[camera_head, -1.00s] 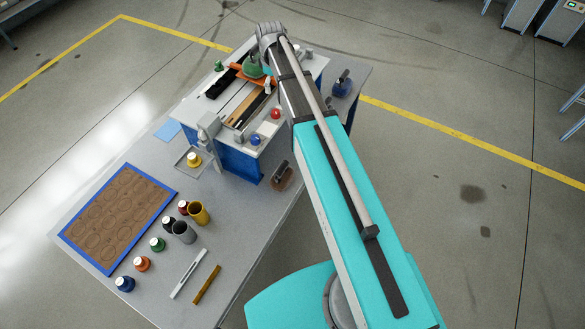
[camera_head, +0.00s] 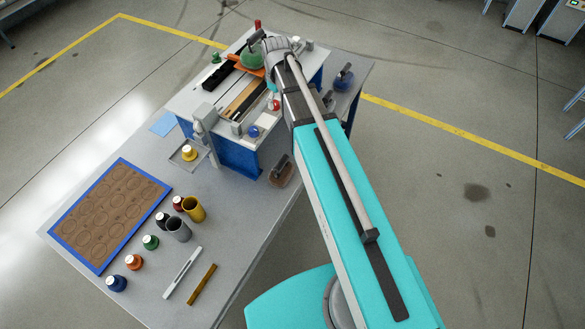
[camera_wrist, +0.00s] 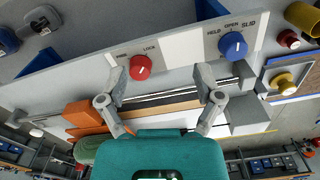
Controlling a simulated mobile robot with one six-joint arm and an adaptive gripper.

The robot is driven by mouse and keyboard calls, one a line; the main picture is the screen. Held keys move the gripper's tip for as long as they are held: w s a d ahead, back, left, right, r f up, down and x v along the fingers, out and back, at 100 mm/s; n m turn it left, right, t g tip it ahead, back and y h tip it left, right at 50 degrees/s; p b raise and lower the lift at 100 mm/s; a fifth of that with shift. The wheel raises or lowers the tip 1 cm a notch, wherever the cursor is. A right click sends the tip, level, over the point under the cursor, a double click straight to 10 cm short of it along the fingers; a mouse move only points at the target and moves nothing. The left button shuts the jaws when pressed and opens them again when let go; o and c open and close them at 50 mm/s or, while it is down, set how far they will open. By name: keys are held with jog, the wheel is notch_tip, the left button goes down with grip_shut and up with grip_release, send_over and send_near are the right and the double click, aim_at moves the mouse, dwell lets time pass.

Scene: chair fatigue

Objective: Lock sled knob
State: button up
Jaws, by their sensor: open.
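The red knob (camera_wrist: 140,67) sits on the pale front panel of the machine, beside printed words including LOCK. It also shows in the head view (camera_head: 275,104), close to my arm. A blue knob (camera_wrist: 232,45) sits farther right on the same panel, with words that look like HELD, OPEN and SLID; it shows in the head view too (camera_head: 253,131). My gripper (camera_wrist: 160,79) is open and empty. Its left finger appears just beside the red knob in the picture; whether it touches is unclear. In the head view my arm mostly hides the gripper.
The machine (camera_head: 232,158) has a blue base on a grey table. The head view shows a blue-framed board (camera_head: 78,253), cups and several bottles at the table's near left.

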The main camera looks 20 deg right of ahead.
jog(key=s+f+m+b, duration=0.6)
jog(key=s+f+b, duration=0.8)
jog(key=s+f, duration=0.1)
jog(key=shift+s+b, duration=0.3)
jog(key=shift+s, duration=0.05)
